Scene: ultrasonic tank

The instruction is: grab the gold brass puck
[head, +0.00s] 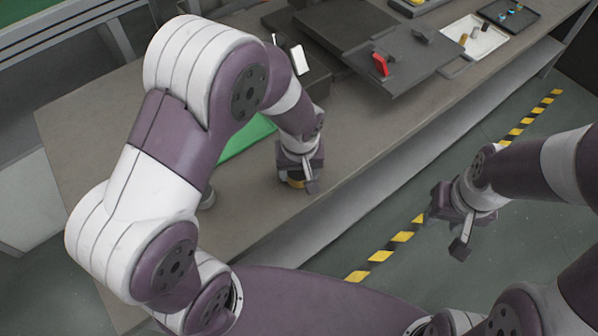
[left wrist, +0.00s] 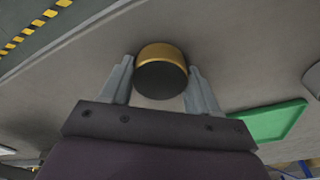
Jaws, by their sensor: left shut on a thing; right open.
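The gold brass puck (left wrist: 161,55) shows in the left wrist view between the two fingers of my left gripper (left wrist: 161,80), with its gold side and a dark end face visible. In the head view the puck (head: 295,184) is mostly hidden; a bit of gold shows under my left gripper (head: 303,182), low over the bench. My left gripper is shut on the puck. I cannot tell whether the puck still touches the bench. My right gripper (head: 453,225) is open and empty, out over the floor in front of the bench.
The grey bench (head: 245,215) has clear room around my left gripper. A dark lid with a red handle (head: 380,65) and a white tray (head: 473,40) with small pieces stand at the back right. Striped tape (head: 405,236) marks the floor.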

